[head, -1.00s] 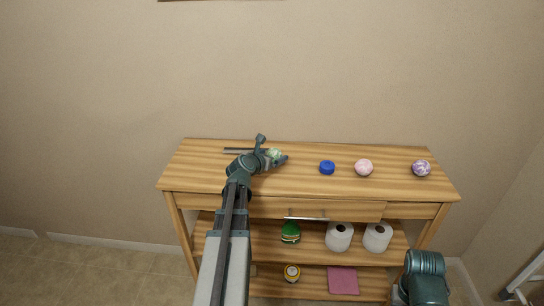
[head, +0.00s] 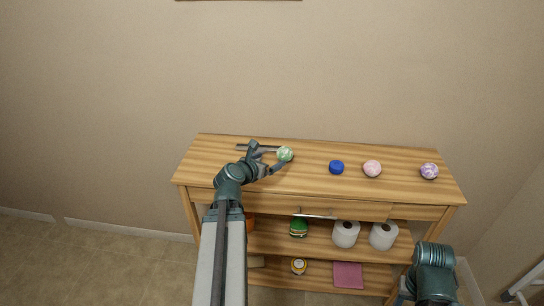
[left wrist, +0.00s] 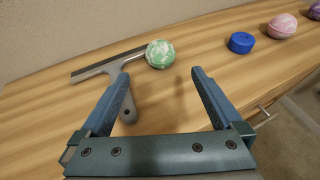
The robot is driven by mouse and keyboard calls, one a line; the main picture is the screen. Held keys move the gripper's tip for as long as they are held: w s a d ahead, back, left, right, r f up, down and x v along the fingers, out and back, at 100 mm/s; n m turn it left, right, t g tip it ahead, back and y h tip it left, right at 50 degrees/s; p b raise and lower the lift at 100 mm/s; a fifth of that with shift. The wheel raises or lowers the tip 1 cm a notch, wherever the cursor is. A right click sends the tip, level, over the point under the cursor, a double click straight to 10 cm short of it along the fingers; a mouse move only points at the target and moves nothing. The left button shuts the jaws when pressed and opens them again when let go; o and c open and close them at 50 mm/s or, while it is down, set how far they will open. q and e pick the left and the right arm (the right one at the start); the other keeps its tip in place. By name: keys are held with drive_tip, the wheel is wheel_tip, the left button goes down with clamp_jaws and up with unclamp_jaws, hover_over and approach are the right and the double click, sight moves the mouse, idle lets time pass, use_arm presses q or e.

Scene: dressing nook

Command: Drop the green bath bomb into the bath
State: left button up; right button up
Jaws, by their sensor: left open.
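The green bath bomb (head: 285,154), a green and white marbled ball, sits on the wooden console table's top. In the left wrist view the green bath bomb (left wrist: 160,54) lies ahead of the open fingers, beyond their tips and apart from them. My left gripper (head: 279,163) is open and empty, low over the tabletop just in front of the ball; its two fingers show in the left wrist view (left wrist: 160,75). Of my right arm only a teal part shows at the lower right; its gripper cannot be made out. No bath is in view.
A squeegee (left wrist: 105,66) lies beside the green ball. To the right on the tabletop are a blue round item (head: 336,167), a pink ball (head: 372,168) and a purple marbled ball (head: 429,171). Shelves below hold toilet rolls (head: 346,233), a green-topped item (head: 298,228) and a pink cloth (head: 347,275).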

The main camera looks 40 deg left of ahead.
use_arm(q)
drive_tip(key=shift+d, duration=0.1)
